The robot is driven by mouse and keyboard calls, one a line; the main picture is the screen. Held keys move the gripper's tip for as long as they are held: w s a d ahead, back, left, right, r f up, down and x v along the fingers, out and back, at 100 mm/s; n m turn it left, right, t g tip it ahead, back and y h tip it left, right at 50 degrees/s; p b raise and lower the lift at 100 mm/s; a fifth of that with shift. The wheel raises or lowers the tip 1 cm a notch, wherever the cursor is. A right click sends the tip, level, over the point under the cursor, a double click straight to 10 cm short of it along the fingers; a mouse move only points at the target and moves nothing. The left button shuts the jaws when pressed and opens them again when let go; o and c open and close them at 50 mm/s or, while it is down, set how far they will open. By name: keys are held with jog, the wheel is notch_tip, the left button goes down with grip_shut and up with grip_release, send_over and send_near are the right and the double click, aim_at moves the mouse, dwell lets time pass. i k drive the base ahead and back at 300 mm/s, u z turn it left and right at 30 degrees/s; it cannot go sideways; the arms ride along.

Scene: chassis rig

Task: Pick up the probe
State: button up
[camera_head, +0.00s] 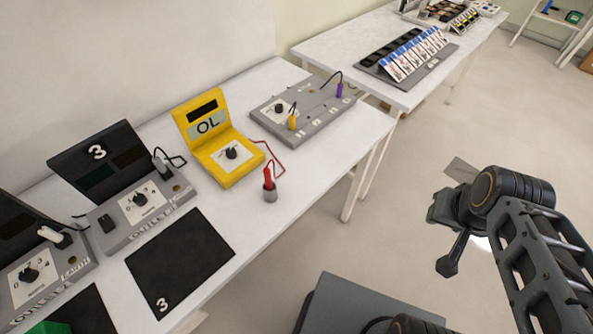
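A red probe (268,178) stands upright in a small grey cup (270,194) near the front edge of the white table. A red wire joins it to the yellow meter (218,143), which reads "OL" and has a black dial. My gripper (447,240) is at the right of the picture, over the floor, well apart from the table and the probe. I see it from the side and its fingertips are not clear, so I cannot tell whether it is open.
A grey panel (314,113) with yellow and purple plugs stands right of the meter. Grey outlet units (143,203) and a black mat (180,262) marked 3 lie to the left. A second white table (349,45) holds a card rack (408,62). Floor is free right of the tables.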

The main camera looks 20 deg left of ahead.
aim_at(268, 176)
jog(key=z, duration=0.1)
jog(key=k, duration=0.85)
jog(key=u, duration=1.55)
jog(key=i, duration=0.5)
